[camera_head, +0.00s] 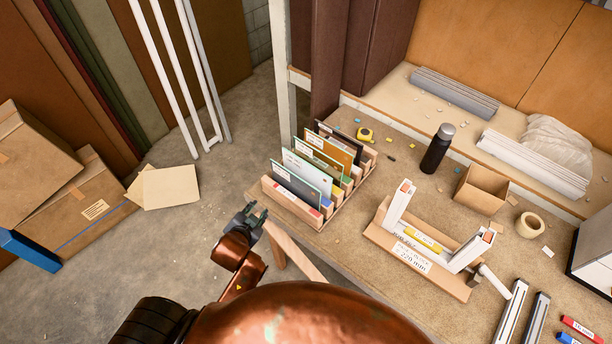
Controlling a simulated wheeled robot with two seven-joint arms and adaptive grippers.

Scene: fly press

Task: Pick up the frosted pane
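A wooden rack (292,203) on the workbench holds several upright panes in a row. A pale whitish pane (306,171), which looks like the frosted one, stands second from the front, behind a grey-blue pane (297,190) that hides its lower part. Behind it stand a greenish-edged pane, an amber pane (331,148) and a dark pane. My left gripper (256,211) is just left of the rack, off the bench's left edge and apart from the panes. Its fingers look parted with nothing between them. My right gripper is not in view.
A wooden fixture (392,243) with white uprights stands right of the rack. A dark bottle (437,149), a cardboard box (481,187) and a tape roll (530,225) stand behind it. Cartons (84,205) are on the floor at left. The floor between cartons and bench is mostly clear.

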